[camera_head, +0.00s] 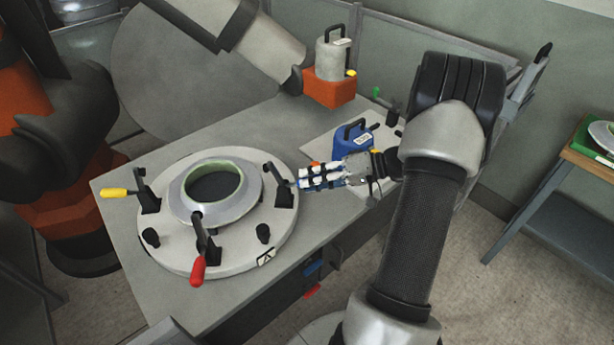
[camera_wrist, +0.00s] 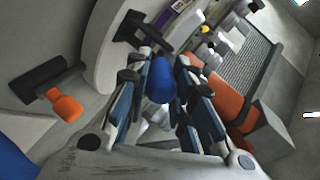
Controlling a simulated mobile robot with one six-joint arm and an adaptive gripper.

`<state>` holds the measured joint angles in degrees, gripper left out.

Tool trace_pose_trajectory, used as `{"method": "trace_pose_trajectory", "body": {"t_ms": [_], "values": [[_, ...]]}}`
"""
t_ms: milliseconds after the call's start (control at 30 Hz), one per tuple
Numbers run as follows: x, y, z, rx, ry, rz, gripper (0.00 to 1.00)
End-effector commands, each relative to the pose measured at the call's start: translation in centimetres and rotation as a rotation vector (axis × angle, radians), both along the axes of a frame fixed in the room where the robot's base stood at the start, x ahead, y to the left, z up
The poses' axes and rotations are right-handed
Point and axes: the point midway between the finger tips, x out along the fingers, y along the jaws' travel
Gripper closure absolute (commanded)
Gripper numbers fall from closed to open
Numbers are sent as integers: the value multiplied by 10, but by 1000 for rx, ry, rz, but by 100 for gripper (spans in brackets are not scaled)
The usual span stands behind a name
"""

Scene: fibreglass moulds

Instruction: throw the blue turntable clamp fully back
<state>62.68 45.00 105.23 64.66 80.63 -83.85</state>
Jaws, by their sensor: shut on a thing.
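The round pale turntable (camera_head: 165,245) lies on the grey bench and carries a ring-shaped mould (camera_head: 188,204) with a green rim. The blue turntable clamp's black body (camera_head: 284,192) stands at the turntable's right edge. My gripper (camera_head: 306,178) reaches in from the right and hides most of its handle. In the wrist view, the blue handle (camera_wrist: 160,82) is between the two fingers of my gripper (camera_wrist: 162,92), which is shut on it. The clamp with a yellow handle (camera_head: 115,193) is at the left, its handle pointing outward. The red-handled clamp (camera_head: 199,268) is at the front.
A blue container (camera_head: 350,143) with a black handle stands on the bench just behind my gripper. A grey canister (camera_head: 332,60) sits on an orange block (camera_head: 328,92) at the back. An orange robot arm (camera_head: 85,110) stands at the left.

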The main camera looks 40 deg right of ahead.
Motion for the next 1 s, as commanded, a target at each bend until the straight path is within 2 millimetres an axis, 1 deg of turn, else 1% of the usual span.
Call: {"method": "trace_pose_trajectory", "body": {"t_ms": [67, 333, 933, 967, 1000], "values": [[-1, -1, -6, 38, -31, -2, 100], [-2, -2, -15, 116, -113, 0, 100], [-2, -2, -18, 141, -138, 2, 100], [-2, -2, -18, 141, -138, 2, 77], [-2, -2, -18, 141, -138, 2, 74]]}}
